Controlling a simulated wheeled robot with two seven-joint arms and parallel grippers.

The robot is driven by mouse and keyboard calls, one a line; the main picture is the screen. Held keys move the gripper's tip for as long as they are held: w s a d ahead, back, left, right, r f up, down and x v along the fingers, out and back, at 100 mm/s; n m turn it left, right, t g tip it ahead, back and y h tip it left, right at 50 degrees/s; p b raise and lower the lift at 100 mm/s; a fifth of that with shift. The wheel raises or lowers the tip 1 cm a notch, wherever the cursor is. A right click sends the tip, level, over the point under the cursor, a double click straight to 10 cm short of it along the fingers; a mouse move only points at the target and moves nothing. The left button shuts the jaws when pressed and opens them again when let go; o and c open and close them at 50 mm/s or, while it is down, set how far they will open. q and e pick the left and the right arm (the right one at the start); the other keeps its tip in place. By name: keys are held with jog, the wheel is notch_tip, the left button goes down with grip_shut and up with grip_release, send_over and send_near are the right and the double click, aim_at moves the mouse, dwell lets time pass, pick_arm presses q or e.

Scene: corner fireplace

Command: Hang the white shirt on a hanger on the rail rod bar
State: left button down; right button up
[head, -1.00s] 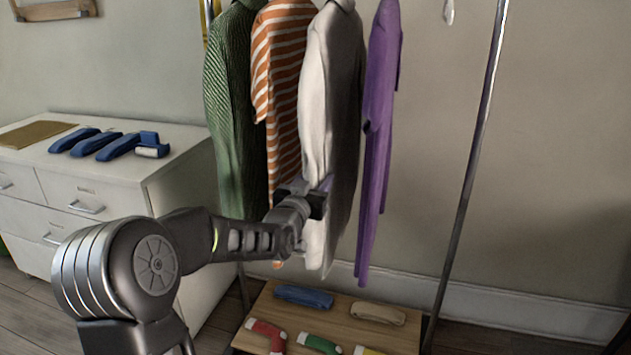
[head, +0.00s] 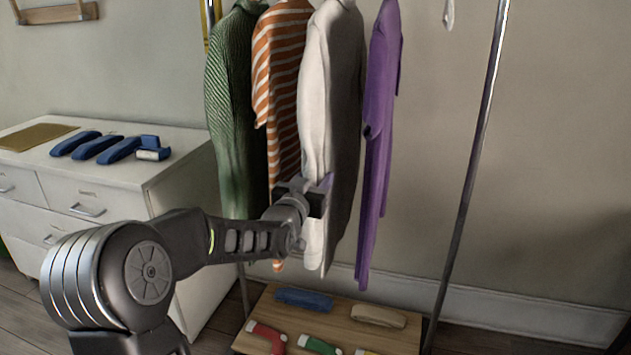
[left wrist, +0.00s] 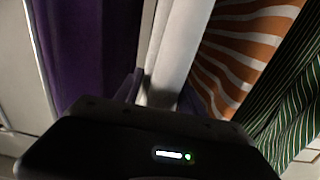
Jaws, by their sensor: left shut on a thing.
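The white shirt (head: 318,110) hangs upright between the orange striped shirt (head: 283,75) and the purple garment (head: 378,120). Its top, any hanger and the rail rod bar are above the head view, so I cannot tell whether it hangs on the bar. My left gripper (head: 320,190) is shut on the white shirt at its lower part. In the left wrist view the white shirt (left wrist: 183,45) runs down to the fingers (left wrist: 150,92), between the purple and striped clothes. My right gripper is not in view.
A green garment (head: 235,110) hangs at the left. The rack's slanted metal post (head: 471,180) stands at the right. A low wooden shelf (head: 340,334) with rolled items lies below. A white dresser (head: 125,175) stands left. Space between the purple garment and the post is clear.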

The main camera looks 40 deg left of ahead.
pick_arm(q)
jog(key=shift+r, duration=0.15)
jog(key=s, duration=0.1)
jog(key=s+d+r, duration=0.1)
jog(key=shift+s+r+b, duration=0.2)
jog(key=shift+s+b, duration=0.2)
dwell(0.4)
jog(key=b+v, duration=0.2)
jog(key=v, duration=0.5)
dwell(0.8)
dwell(1.1)
